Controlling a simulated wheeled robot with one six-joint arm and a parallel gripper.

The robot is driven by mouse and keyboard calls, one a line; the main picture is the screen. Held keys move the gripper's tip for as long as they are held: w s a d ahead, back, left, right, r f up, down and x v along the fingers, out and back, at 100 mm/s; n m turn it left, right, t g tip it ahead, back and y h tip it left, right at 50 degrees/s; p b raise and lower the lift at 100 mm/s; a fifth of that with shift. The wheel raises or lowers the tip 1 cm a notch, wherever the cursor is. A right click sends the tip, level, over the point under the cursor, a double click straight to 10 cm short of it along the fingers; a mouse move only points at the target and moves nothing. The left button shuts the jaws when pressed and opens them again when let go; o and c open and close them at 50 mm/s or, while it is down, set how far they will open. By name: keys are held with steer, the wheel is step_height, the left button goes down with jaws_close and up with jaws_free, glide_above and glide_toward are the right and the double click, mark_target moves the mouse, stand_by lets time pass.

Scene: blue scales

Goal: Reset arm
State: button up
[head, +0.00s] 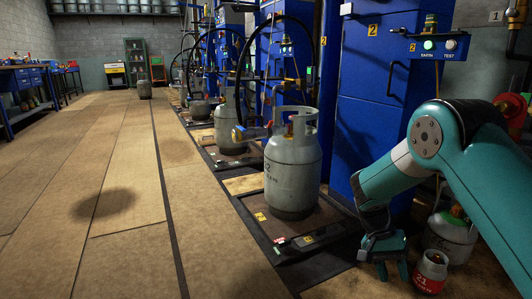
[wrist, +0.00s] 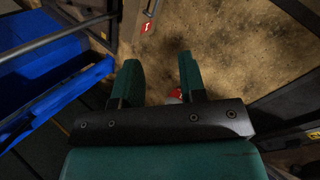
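My teal arm (head: 440,150) reaches in from the right edge of the head view and bends down to the left. My gripper (head: 392,270) hangs low, just left of a small red and white container (head: 430,272) marked 21. A bit of something red and white shows beyond the fingers, partly hidden by the gripper's black bar.
A grey gas cylinder (head: 292,175) stands upright on a floor scale left of my gripper. Blue cabinets (head: 375,100) rise behind the arm. Another cylinder (head: 452,232) stands partly behind the arm at right. The brown floor (head: 110,190) at left is mostly clear.

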steer(key=s+a+r+n+t+y+p, duration=0.1)
steer(key=s+a+r+n+t+p, duration=0.2)
steer(key=r, duration=0.9)
steer(key=s+a+r+n+t+y+p, duration=0.1)
steer(key=s+a+r+n+y+p, duration=0.35)
steer(key=s+r, duration=0.7)
steer(key=s+a+r+n+t+y+p, duration=0.2)
steer(key=s+a+r+n+p, duration=0.45)
steer(key=s+r, duration=0.55)
step_height(320, 180, up, 37)
steer(key=a+p, duration=0.1)
steer(key=p, duration=3.4)
steer(key=shift+w+a, duration=0.4)
steer(key=shift+w, duration=0.05)
steer(key=shift+f, duration=0.2)
